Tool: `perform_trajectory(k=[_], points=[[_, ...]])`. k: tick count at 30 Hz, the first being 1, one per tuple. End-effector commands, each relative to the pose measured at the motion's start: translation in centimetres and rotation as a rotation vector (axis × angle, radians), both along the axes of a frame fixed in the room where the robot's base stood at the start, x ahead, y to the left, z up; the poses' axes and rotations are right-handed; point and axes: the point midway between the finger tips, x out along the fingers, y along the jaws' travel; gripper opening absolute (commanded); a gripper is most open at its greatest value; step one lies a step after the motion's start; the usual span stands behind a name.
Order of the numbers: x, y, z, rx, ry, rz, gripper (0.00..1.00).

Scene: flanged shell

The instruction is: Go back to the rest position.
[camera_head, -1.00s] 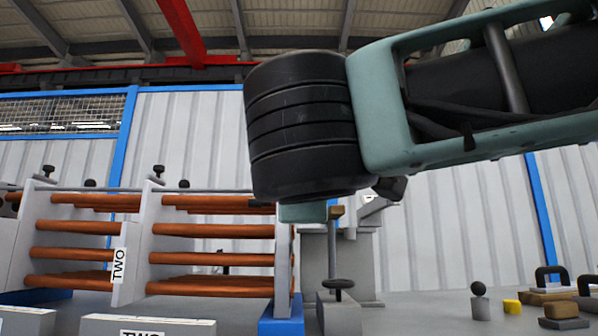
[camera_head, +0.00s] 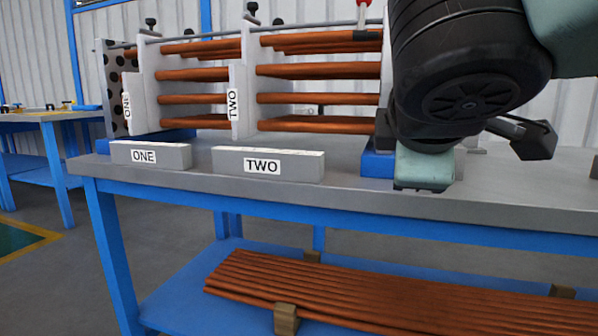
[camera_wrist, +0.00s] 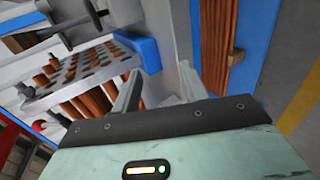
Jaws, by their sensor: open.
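My gripper (camera_wrist: 160,88) is open in the wrist view, with its two fingers apart and nothing between them. In the head view the dark wrist and the teal hand (camera_head: 424,168) hang at the right, by the bench's front edge and the right end of the tube rack. The fingertips are not clear there. The rack holds several horizontal copper tubes (camera_head: 315,98) between pale upright plates. A perforated plate (camera_wrist: 75,72) with tube ends in some holes lies beyond the fingers at the left of the wrist view.
The rack stands on a grey bench (camera_head: 350,192) with blue legs. Blocks labelled ONE (camera_head: 175,156) and TWO (camera_head: 290,168) lie along its front. A bundle of copper tubes (camera_head: 330,290) rests on the blue lower shelf. Another blue table (camera_head: 45,118) stands at far left, with open floor between.

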Motion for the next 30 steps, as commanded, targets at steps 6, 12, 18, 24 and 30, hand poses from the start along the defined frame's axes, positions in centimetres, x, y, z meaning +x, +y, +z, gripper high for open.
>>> perform_trajectory(k=[6, 12, 18, 24, 30], points=[[-6.3, -0.6, -11.4, 0.243, 0.472, -0.136, 0.44], [-12.2, -0.5, -16.7, 0.456, 0.734, -0.317, 0.44], [-16.5, -0.2, -19.0, 0.633, 0.880, -0.509, 0.44], [-16.8, 0.0, -14.8, 0.655, 0.889, -0.526, 0.44], [-16.8, 0.0, -9.6, 0.654, 0.889, -0.525, 0.44]])
